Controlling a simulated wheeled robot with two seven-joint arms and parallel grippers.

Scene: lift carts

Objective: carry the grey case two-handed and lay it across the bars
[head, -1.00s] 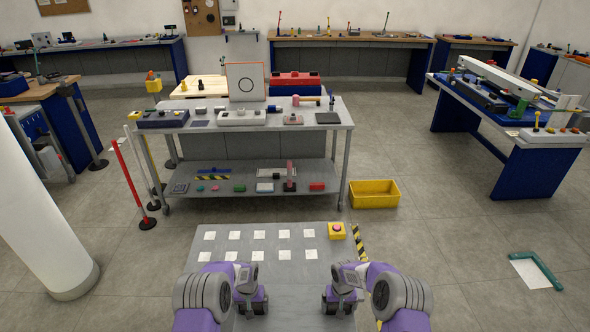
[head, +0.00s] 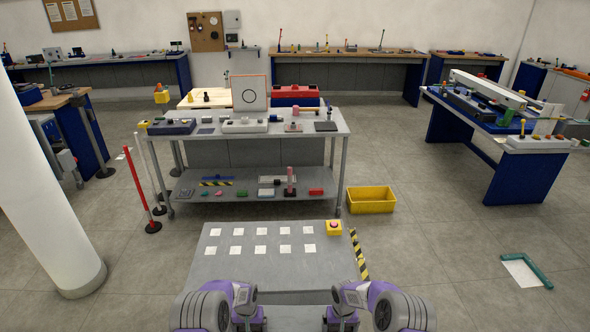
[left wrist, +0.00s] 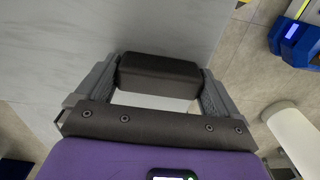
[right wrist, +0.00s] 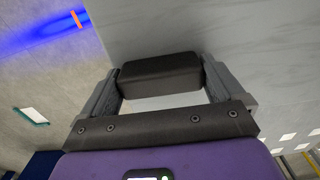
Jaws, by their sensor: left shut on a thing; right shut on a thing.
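A grey slab (head: 291,316), which looks like the grey case, shows in part between my grippers at the bottom of the head view; most of it is cut off. My left gripper (head: 250,322) and right gripper (head: 340,322) are at its two sides. In the left wrist view, the fingers are shut on a dark block (left wrist: 158,75), seemingly a handle. In the right wrist view, the fingers are shut on a similar dark block (right wrist: 160,72). I cannot pick out the bars with certainty.
A grey top (head: 275,268) with white squares lies just ahead, with a yellow box with a red button (head: 334,228) at its corner. Beyond stand a loaded two-level cart (head: 338,125) and a yellow bin (head: 370,199). A red post (head: 142,187) and white column (head: 45,190) stand left.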

